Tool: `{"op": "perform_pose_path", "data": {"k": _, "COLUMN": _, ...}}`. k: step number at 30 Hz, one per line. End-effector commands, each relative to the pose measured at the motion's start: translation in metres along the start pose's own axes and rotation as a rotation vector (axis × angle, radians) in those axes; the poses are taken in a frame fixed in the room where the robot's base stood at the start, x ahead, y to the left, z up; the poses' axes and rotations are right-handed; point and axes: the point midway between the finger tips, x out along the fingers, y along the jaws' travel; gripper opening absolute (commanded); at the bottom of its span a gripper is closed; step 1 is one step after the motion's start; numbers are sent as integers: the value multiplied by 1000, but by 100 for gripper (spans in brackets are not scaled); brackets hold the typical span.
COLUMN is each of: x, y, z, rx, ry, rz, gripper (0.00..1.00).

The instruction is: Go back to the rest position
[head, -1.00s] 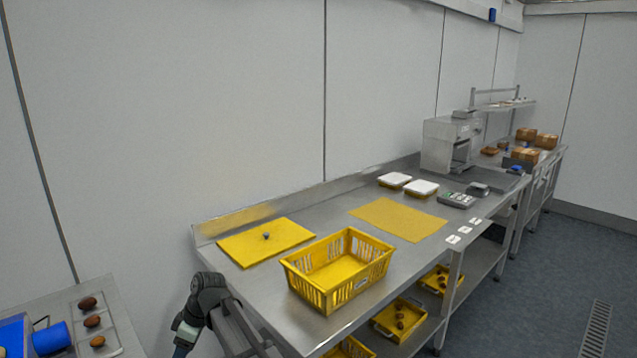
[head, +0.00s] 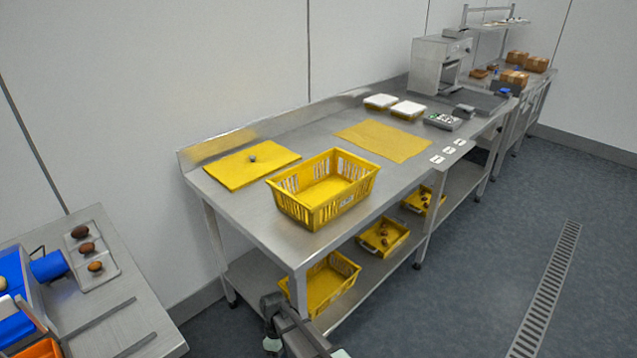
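Part of my own dark arm shows at the bottom edge of the head view, in front of the steel table's near end. My gripper is not in view, so I cannot see its fingers or whether it holds anything. The steel table (head: 245,219) carries an empty yellow basket (head: 310,211) near its front edge.
A yellow mat (head: 384,141), white-lidded tubs (head: 381,102) and a scale (head: 443,121) lie farther along the table. Yellow crates (head: 330,285) sit on the lower shelf. At left, another steel table (head: 115,310) holds a tray (head: 99,269) of dates. Floor at right is clear.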

Motion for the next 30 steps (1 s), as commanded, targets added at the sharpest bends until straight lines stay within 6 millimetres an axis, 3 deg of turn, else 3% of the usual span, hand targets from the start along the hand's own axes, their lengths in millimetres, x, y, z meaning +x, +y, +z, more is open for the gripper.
{"op": "perform_pose_path", "data": {"k": 1, "x": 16, "y": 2, "z": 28, "rx": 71, "ry": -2, "rz": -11, "gripper": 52}}
{"op": "perform_pose_path", "data": {"k": 8, "x": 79, "y": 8, "z": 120, "rx": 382, "ry": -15, "rz": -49, "gripper": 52}}
{"op": "perform_pose_path", "data": {"k": 14, "x": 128, "y": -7, "z": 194, "rx": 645, "ry": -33, "rz": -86, "gripper": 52}}
{"op": "perform_pose_path", "data": {"k": 18, "x": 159, "y": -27, "z": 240, "rx": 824, "ry": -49, "rz": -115, "gripper": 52}}
{"op": "perform_pose_path", "data": {"k": 24, "x": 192, "y": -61, "z": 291, "rx": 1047, "ry": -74, "rz": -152, "gripper": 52}}
{"op": "perform_pose_path", "data": {"k": 30, "x": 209, "y": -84, "z": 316, "rx": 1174, "ry": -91, "rz": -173, "gripper": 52}}
